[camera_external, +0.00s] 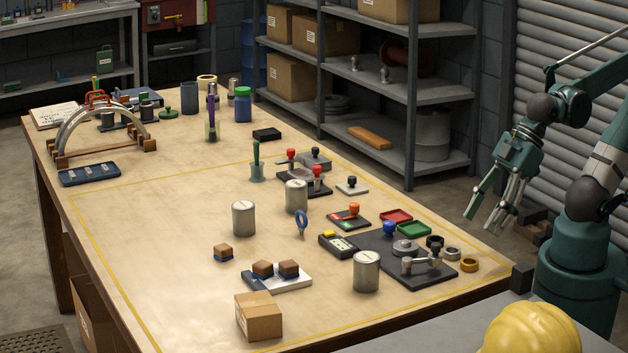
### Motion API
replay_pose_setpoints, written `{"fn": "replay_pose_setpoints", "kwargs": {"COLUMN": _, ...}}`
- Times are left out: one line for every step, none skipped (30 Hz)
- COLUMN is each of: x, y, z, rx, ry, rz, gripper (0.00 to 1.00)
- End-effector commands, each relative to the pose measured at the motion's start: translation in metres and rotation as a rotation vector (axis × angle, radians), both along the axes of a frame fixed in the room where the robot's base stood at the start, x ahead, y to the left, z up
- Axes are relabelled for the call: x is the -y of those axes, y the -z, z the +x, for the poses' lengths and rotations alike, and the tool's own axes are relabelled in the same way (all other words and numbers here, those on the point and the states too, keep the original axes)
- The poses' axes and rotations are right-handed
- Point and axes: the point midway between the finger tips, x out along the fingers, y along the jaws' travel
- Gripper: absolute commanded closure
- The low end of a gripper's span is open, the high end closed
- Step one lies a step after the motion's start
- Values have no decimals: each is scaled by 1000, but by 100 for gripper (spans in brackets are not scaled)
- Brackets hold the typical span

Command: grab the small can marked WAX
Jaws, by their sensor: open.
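Three small grey metal cans stand upright on the wooden table (150,250). One can (297,197) is near the middle, one can (244,219) is to its left and a little closer, and one can (366,272) is at the front right beside a dark plate. Any lettering on them is too small to read, so I cannot tell which is marked WAX. My gripper (487,215) hangs at the right, off the table's right edge, with its fingers apart and empty. It is well clear of all three cans.
A dark plate (443,279) with metal parts lies right of the front can. Red-knobbed parts (317,172) stand behind the middle can.

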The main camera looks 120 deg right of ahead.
Motion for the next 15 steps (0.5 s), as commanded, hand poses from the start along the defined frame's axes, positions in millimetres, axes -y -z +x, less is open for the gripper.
{"fn": "replay_pose_setpoints", "kwargs": {"x": 0, "y": 0, "z": 0, "rx": 0, "ry": 0, "rz": 0, "gripper": 49}}
{"fn": "replay_pose_setpoints", "kwargs": {"x": 0, "y": 0, "z": 0, "rx": 0, "ry": 0, "rz": 0, "gripper": 47}}
{"fn": "replay_pose_setpoints", "kwargs": {"x": 0, "y": 0, "z": 0, "rx": 0, "ry": 0, "rz": 0, "gripper": 47}}
{"fn": "replay_pose_setpoints", "kwargs": {"x": 0, "y": 0, "z": 0, "rx": 0, "ry": 0, "rz": 0, "gripper": 47}}
{"fn": "replay_pose_setpoints", "kwargs": {"x": 0, "y": 0, "z": 0, "rx": 0, "ry": 0, "rz": 0, "gripper": 47}}
{"fn": "replay_pose_setpoints", "kwargs": {"x": 0, "y": 0, "z": 0, "rx": 0, "ry": 0, "rz": 0, "gripper": 47}}
{"fn": "replay_pose_setpoints", "kwargs": {"x": 0, "y": 0, "z": 0, "rx": 0, "ry": 0, "rz": 0, "gripper": 47}}
{"fn": "replay_pose_setpoints", "kwargs": {"x": 0, "y": 0, "z": 0, "rx": 0, "ry": 0, "rz": 0, "gripper": 47}}
{"fn": "replay_pose_setpoints", "kwargs": {"x": 0, "y": 0, "z": 0, "rx": 0, "ry": 0, "rz": 0, "gripper": 47}}
{"fn": "replay_pose_setpoints", "kwargs": {"x": 0, "y": 0, "z": 0, "rx": 0, "ry": 0, "rz": 0, "gripper": 47}}
{"fn": "replay_pose_setpoints", "kwargs": {"x": 0, "y": 0, "z": 0, "rx": 0, "ry": -1, "rz": -1, "gripper": 47}}
{"fn": "replay_pose_setpoints", "kwargs": {"x": 0, "y": -1, "z": 1, "rx": 0, "ry": -2, "rz": -3, "gripper": 47}}
{"fn": "replay_pose_setpoints", "kwargs": {"x": 1, "y": -1, "z": 1, "rx": -1, "ry": -4, "rz": -5, "gripper": 47}}
{"fn": "replay_pose_setpoints", "kwargs": {"x": 1, "y": -2, "z": 2, "rx": -1, "ry": -6, "rz": -8, "gripper": 47}}
{"fn": "replay_pose_setpoints", "kwargs": {"x": 2, "y": -3, "z": 3, "rx": -3, "ry": -10, "rz": -13, "gripper": 47}}
